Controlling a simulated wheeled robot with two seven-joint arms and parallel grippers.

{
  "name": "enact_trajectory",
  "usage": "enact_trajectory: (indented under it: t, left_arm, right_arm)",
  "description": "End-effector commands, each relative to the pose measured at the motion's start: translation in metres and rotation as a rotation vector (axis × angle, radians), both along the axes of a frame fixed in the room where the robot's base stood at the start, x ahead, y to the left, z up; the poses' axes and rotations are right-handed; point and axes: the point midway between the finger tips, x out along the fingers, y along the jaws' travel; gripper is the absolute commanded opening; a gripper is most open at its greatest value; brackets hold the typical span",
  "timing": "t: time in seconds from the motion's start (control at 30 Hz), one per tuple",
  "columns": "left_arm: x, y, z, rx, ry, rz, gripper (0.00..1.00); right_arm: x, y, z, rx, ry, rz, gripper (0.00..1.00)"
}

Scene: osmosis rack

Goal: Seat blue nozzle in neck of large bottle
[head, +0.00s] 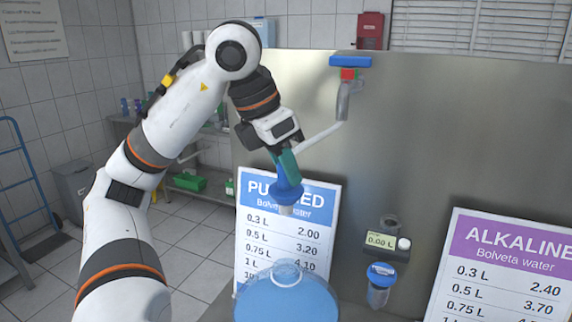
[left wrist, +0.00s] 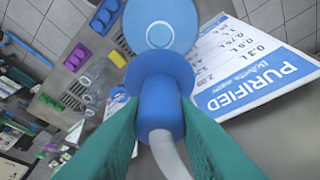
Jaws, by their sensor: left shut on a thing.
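The blue nozzle (head: 287,186) hangs on a pale hose in the head view, and my left gripper (head: 287,166) is shut on it. In the left wrist view the nozzle (left wrist: 159,103) sits between the green fingers, its wide flange facing away from me. The large bottle (head: 286,296) is blue and stands upright at the bottom of the head view. Its neck (head: 287,270) is below the nozzle with a clear gap between them. In the left wrist view the bottle (left wrist: 160,12) shows beyond the flange, with its round neck opening (left wrist: 159,34) visible. My right gripper is not in view.
A metal panel carries a tap with a blue handle (head: 350,61) and a small display (head: 381,241). The purified price sign (head: 325,215) stands behind the bottle; the alkaline sign (head: 500,260) is at right. A smaller blue-capped nozzle (head: 381,275) hangs below the display.

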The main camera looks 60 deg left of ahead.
Motion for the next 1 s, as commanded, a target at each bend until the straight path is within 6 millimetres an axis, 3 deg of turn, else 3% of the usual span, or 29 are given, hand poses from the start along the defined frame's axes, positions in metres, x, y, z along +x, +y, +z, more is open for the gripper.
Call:
enact_trajectory:
  t: [1.0]
  left_arm:
    - [0.000,0.000,-0.043,0.000,-0.001,0.000,0.02]
  right_arm:
    - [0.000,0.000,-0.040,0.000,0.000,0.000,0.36]
